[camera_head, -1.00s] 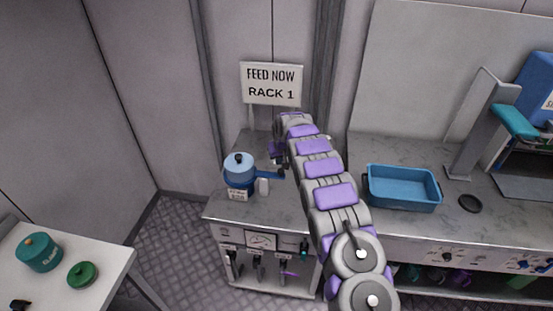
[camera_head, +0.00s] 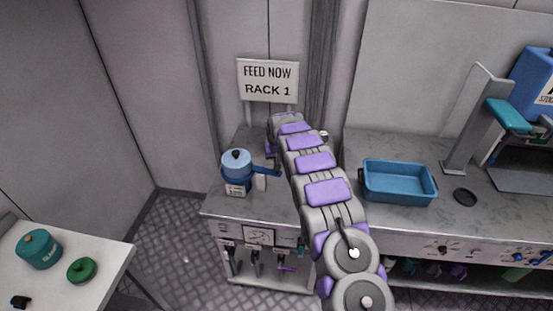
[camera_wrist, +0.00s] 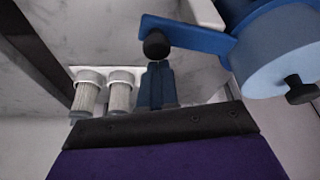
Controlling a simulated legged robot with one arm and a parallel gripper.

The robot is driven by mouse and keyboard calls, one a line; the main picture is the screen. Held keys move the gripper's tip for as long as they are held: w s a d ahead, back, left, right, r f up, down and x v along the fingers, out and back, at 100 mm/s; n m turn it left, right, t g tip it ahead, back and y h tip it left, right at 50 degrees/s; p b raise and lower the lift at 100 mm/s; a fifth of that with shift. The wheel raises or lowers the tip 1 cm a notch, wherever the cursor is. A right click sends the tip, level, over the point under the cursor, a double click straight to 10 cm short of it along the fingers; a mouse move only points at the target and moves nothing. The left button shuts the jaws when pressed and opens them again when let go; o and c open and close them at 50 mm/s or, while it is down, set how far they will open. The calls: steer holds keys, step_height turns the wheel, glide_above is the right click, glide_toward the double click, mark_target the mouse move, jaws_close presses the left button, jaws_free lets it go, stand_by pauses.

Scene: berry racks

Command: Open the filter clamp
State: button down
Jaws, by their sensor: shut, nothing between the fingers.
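The filter housing (camera_head: 236,176) is a blue canister with a pale blue lid and black knob, on the left worktop. Its blue clamp lever (camera_head: 266,171) sticks out to the right. In the wrist view the lever (camera_wrist: 190,35) ends in a black ball (camera_wrist: 157,45), and the lid (camera_wrist: 280,65) shows at right. My gripper (camera_wrist: 157,68) is shut and empty, its blue fingertips just below the ball in the picture. I cannot tell whether they touch it. In the head view my arm hides most of the gripper.
Two white ribbed cylinders (camera_wrist: 88,93) (camera_wrist: 121,91) stand beside the fingers in the wrist view. A "FEED NOW RACK 1" sign (camera_head: 268,82) stands behind the housing. A blue tray (camera_head: 399,196) is on the right worktop. A white table (camera_head: 75,270) holds green items at lower left.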

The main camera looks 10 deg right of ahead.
mark_target(274, 174)
steer(key=s+m, duration=0.1)
steer(key=s+a+m+h, duration=0.1)
steer(key=m, duration=0.1)
steer(key=shift+f+m+b, duration=0.1)
steer(key=shift+m+b, duration=0.2)
steer(key=shift+b, duration=0.1)
steer(key=m+b, duration=0.1)
steer(key=s+a+m+h+b, duration=0.1)
steer(key=m, duration=0.1)
steer(key=m+g+b, duration=0.1)
steer(key=shift+s+a+f+m+h, duration=0.1)
steer(key=shift+s+a+m+h, duration=0.2)
steer(key=shift+s+a+h, duration=0.1)
steer(key=a+m+b, duration=0.1)
steer(key=m, duration=0.1)
steer(key=s+a+m+g+b, duration=0.1)
steer(key=a+m, duration=0.1)
steer(key=m, duration=0.1)
steer(key=shift+s+r+h, duration=0.1)
steer(key=shift+r+h, duration=0.1)
steer(key=shift+h, duration=0.2)
steer(key=shift+a, duration=0.1)
